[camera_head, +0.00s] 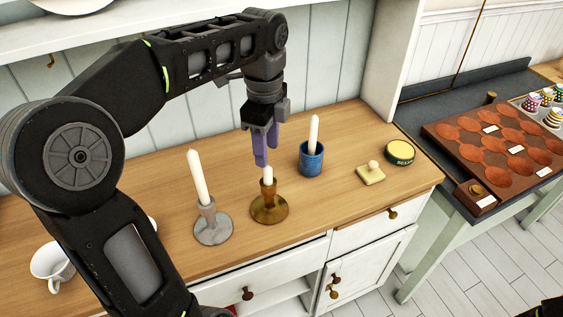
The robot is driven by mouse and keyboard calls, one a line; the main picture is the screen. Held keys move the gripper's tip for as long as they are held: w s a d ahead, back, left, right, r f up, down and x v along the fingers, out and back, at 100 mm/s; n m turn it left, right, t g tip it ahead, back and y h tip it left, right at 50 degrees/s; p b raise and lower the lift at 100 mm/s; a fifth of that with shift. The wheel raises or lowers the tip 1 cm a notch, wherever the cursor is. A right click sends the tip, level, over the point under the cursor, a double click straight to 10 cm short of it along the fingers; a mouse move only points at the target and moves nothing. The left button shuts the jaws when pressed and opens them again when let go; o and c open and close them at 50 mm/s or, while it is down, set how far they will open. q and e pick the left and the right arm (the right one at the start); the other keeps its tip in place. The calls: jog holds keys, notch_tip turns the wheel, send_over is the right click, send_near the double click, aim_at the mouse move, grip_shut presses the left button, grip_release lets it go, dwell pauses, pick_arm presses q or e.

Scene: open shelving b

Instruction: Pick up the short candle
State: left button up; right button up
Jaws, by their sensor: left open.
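The short candle (268,175) is white and stands upright in a brass-coloured holder (269,208) on the wooden counter. My left gripper (264,152) points down with its purple fingers right above the short candle, close to its top. It is open, with nothing seen between the fingers. Whether a finger touches the candle or overlaps it in view, I cannot tell. A tall white candle (197,178) stands in a grey holder (212,224) to the left. Another tall candle (314,131) stands in a blue cup (311,160) to the right. My right gripper is not in view.
A small yellowish block with a knob (371,173) and a round green-and-yellow tin (399,152) lie at the counter's right. A white cup (52,265) is at the left, partly behind my arm. A wooden tray (480,150) sits on the side table.

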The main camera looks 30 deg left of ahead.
aim_at(268, 170)
pick_arm(q)
jog(key=shift+w, duration=0.4)
jog(key=shift+s+r, duration=0.1)
jog(key=shift+s, duration=0.25)
notch_tip(268, 170, down, 2)
jog(key=shift+w+f+b, duration=0.15)
jog(key=shift+f+b, duration=0.05)
jog(key=shift+b, duration=0.3)
jog(key=shift+f, duration=0.15)
jog(key=shift+f, duration=0.1)
notch_tip(268, 170, down, 5)
jog(key=shift+a+p, duration=0.1)
jog(key=shift+p, duration=0.5)
jog(key=shift+c, duration=0.6)
grip_shut()
